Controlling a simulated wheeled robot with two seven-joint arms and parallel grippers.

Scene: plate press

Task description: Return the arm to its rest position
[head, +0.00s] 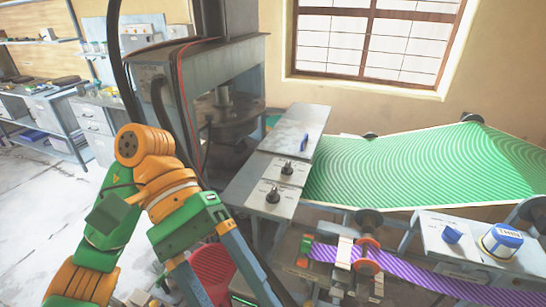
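My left arm, green and orange, comes in from the lower left of the head view. My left gripper (238,296) points down at the bottom edge, in front of the grey press. Its two blue-grey fingers stand wide apart, and their tips are cut off by the frame edge. A red striped thing (213,268) shows between the fingers; it looks to be behind them, and I see no finger clearly closed on it. My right gripper is not in view.
The tall grey press (165,75) stands just behind my arm. Two knobbed panels (268,200) are right of the gripper. A green striped sheet (400,165) and a purple striped belt (400,275) lie to the right. Open floor (30,205) is at left.

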